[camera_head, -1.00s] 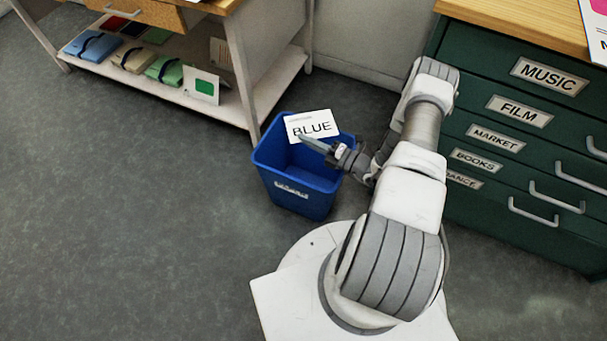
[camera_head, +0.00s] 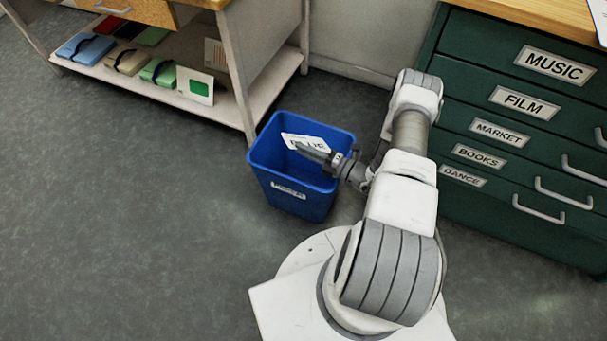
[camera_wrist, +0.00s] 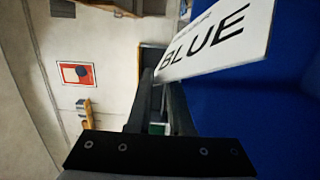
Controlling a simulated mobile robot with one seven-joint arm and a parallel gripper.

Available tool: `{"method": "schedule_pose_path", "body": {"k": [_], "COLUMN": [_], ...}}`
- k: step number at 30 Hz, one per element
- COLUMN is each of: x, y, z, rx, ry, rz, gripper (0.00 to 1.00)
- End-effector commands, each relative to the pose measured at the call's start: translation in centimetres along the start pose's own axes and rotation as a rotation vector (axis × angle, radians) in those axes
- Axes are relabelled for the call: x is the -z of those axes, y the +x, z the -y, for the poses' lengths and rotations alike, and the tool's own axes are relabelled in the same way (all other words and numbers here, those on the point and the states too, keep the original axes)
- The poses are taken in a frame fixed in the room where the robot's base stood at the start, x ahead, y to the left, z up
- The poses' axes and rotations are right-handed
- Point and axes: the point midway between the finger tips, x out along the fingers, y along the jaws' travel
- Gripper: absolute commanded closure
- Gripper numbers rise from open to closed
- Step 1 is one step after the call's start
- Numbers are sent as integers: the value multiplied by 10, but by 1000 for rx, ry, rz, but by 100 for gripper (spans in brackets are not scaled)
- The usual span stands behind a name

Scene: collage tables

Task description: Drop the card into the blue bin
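The white card (camera_head: 303,138), printed with BLUE, is tilted in the mouth of the blue bin (camera_head: 296,203), near its back wall. My gripper (camera_head: 310,152) is over the bin's opening and hides part of the card's lettering. In the wrist view my gripper's fingers (camera_wrist: 161,92) stand apart with a gap between them. The card (camera_wrist: 218,40) shows large beyond the fingertips, its near end close to them, with the bin's blue wall (camera_wrist: 270,120) beside it. I cannot tell whether the card touches a finger or the bin.
A green drawer cabinet (camera_head: 485,205) with labelled drawers stands right of my arm. A table with a low shelf (camera_head: 215,100) holding wrapped bundles and cards stands behind and left of the bin. The grey floor (camera_head: 120,220) at left is clear.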

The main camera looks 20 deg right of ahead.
Motion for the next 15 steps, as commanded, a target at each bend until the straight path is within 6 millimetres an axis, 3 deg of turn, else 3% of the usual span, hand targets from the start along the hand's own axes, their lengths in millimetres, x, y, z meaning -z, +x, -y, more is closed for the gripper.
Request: {"method": "schedule_pose_path", "body": {"k": [3,11,15], "x": [0,0,-1], "y": [0,-1,-14], "z": [0,0,-1], "rx": [0,0,1], "ry": [0,0,0], "rz": [0,1,3], "gripper": [63,63,63]}}
